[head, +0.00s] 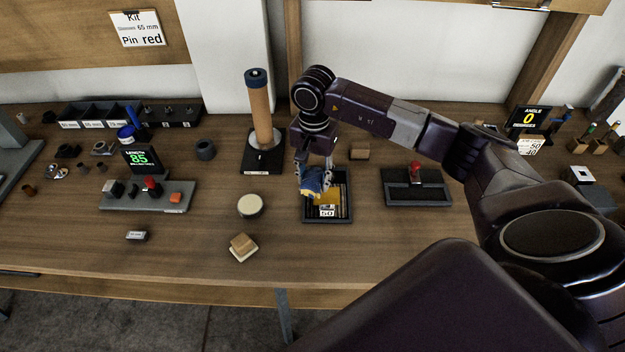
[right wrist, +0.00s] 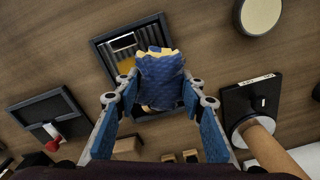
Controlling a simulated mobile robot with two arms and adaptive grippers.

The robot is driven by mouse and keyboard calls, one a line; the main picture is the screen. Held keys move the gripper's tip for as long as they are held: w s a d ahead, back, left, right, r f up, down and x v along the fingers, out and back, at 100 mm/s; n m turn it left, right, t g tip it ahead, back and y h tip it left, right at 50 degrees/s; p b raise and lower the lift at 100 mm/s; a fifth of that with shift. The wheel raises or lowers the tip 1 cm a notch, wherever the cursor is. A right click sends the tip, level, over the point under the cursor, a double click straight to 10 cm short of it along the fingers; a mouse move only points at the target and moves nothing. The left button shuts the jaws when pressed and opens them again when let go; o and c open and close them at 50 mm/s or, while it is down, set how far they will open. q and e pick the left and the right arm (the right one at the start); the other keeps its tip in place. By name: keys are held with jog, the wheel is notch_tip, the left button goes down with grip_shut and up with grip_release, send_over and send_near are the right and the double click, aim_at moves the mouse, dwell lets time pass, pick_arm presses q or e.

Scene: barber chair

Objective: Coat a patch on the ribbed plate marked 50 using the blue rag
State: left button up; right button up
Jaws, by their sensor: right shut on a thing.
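My right gripper (head: 315,172) is shut on the blue rag (head: 313,181), a bunched blue cloth with yellowish edges. It holds the rag over the ribbed plate (head: 345,207), which lies in a dark tray and bears a white label marked 50. A yellow-amber patch (head: 328,197) shows on the plate beside the rag. In the right wrist view the rag (right wrist: 162,80) sits between both fingers and covers part of the plate (right wrist: 121,43). I cannot tell whether the rag touches the plate. My left gripper is not in view.
A round cream-topped tin (head: 250,205) and a wooden block on a pale pad (head: 243,246) stand left of the tray. A tall tan cylinder on a black stand (head: 259,112) is behind left. A dark tray with a red knob (head: 416,187) is to the right. The table front is clear.

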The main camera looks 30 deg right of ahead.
notch_tip(320, 180, up, 3)
jog(key=shift+w+a+f+p, duration=0.15)
jog(key=shift+f+p, duration=0.05)
jog(key=shift+p, duration=0.4)
jog(key=shift+r, duration=0.5)
